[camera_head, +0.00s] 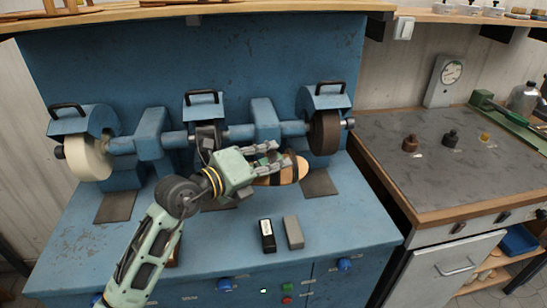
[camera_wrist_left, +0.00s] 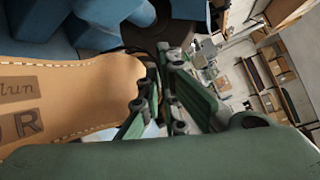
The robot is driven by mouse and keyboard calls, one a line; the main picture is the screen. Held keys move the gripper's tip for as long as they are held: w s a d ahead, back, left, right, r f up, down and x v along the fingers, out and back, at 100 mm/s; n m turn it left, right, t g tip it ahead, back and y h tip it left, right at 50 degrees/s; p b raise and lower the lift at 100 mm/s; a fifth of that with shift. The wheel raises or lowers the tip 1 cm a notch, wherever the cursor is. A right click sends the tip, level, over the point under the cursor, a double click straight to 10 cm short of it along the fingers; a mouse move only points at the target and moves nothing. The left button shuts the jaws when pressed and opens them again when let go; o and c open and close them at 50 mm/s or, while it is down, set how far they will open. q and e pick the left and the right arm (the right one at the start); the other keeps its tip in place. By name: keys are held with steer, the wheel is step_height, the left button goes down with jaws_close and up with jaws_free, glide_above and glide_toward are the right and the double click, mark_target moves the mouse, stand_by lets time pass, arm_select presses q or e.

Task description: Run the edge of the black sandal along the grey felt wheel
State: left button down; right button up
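My left gripper (camera_head: 272,158) is shut on the sandal (camera_head: 288,172), a tan sole with a black strap, held above the blue bench in front of the machine. In the left wrist view the tan footbed (camera_wrist_left: 70,98) with dark lettering reaches the gripper fingers (camera_wrist_left: 168,98). The middle wheel (camera_head: 208,133) looks dark grey and is partly hidden by its hood and my arm. The sandal is apart from it, to its lower right. My right gripper is not in view.
A cream wheel (camera_head: 88,157) is at the left and a dark brown wheel (camera_head: 324,132) at the right, close behind the sandal. A black block (camera_head: 267,236) and a grey block (camera_head: 293,232) lie on the bench front. The grey-topped table (camera_head: 440,180) stands to the right.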

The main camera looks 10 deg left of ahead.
arm_select(q)
steer(key=shift+w+a+r, duration=0.1)
steer(key=shift+w+r, duration=0.1)
steer(key=shift+w, duration=0.2)
steer(key=shift+w, duration=0.3)
stand_by(0.6)
steer(key=shift+a+r+p, duration=0.1)
steer(key=shift+a+p, duration=0.2)
stand_by(0.6)
steer(key=shift+s+a, duration=0.3)
steer(key=shift+a, duration=0.35)
steer(key=shift+a+r, duration=0.1)
steer(key=shift+a, duration=0.1)
steer(key=shift+s+a, duration=0.3)
steer(key=shift+a, duration=0.35)
stand_by(1.1)
steer(key=shift+a+p, duration=0.1)
steer(key=shift+p, duration=0.2)
